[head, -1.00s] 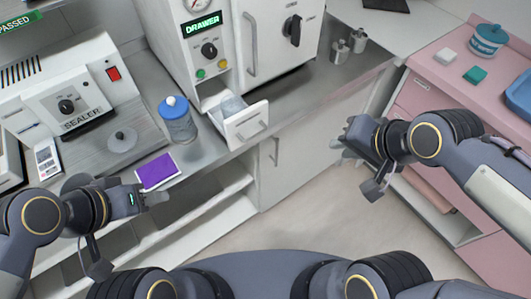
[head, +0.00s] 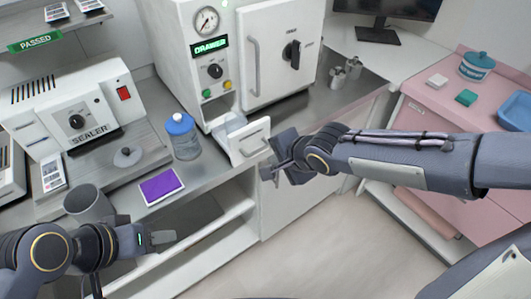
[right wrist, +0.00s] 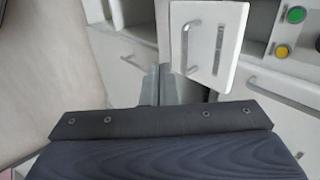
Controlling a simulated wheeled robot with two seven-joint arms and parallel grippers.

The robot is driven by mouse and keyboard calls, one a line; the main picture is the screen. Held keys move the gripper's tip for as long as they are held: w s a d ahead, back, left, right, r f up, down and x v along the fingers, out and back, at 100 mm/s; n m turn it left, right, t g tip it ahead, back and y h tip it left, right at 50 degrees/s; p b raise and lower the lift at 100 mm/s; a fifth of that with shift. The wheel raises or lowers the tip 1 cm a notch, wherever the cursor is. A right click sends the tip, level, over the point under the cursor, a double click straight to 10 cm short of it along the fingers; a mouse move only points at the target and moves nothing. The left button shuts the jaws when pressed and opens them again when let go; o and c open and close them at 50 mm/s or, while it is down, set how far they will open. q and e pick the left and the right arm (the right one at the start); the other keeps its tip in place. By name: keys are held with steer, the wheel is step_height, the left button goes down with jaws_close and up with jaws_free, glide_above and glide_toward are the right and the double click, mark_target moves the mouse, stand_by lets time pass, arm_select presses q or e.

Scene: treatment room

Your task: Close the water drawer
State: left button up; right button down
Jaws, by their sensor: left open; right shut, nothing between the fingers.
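The water drawer (head: 236,143) is a white drawer low on the autoclave-like machine (head: 215,70); it stands partly pulled out, its handled front facing me. In the right wrist view the drawer front (right wrist: 212,55) is close beyond my fingers. My right gripper (head: 272,168) is shut and empty, just right of and below the drawer front in the head view; I cannot tell whether it touches it. In the right wrist view its fingertips (right wrist: 163,80) are beside the drawer's lower edge. My left gripper (head: 163,238) is open and empty, at the counter's front edge.
A blue-capped bottle (head: 183,137) stands left of the drawer. A purple packet (head: 161,186) and a grey cup (head: 90,205) are nearer on the counter. The sealer (head: 75,115) is at left. Two small metal canisters (head: 345,73) stand right of the machine. A pink cabinet (head: 425,100) is at right.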

mark_target(241, 133)
arm_select(q)
steer(key=shift+r+p, duration=0.45)
steer(key=shift+p, duration=0.1)
arm_select(e)
steer(key=shift+w+a+f, duration=0.35)
steer(key=shift+w+a, duration=0.3)
steer(key=shift+w, duration=0.2)
steer(key=shift+w+a+f, duration=0.3)
steer(key=shift+w+a, duration=0.35)
steer(key=shift+w, duration=0.2)
arm_select(q)
steer(key=shift+f, duration=0.1)
arm_select(e)
steer(key=shift+w+a, duration=0.1)
